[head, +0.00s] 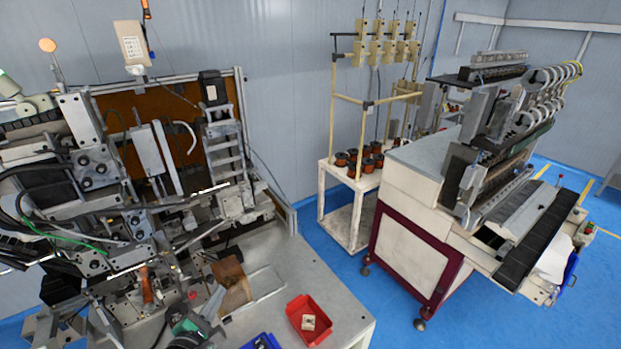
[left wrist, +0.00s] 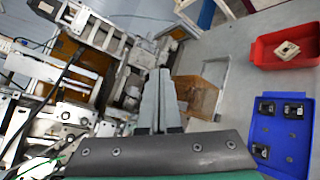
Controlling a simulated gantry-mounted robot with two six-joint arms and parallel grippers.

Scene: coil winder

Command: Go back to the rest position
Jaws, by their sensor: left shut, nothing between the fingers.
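My left gripper (head: 216,297) is low over the front of the grey bench at the left in the head view, beside the winding machine. In the left wrist view its two grey fingers (left wrist: 159,88) lie together, shut, with nothing between them. The fingers point toward the machine (left wrist: 88,65) and an amber-brown block (left wrist: 198,95) that lies just to their right. That brown block (head: 229,272) also shows in the head view, close to the fingertips. I cannot tell whether the fingers touch it. My right gripper is in neither view.
A red tray (head: 296,312) holding a pale square part (head: 308,322) stands on the bench (head: 345,317). A blue tray (left wrist: 263,135) with several dark parts is near it. The coil-winding machine (head: 95,185) crowds the left. A wheeled machine (head: 410,260) stands apart across blue floor.

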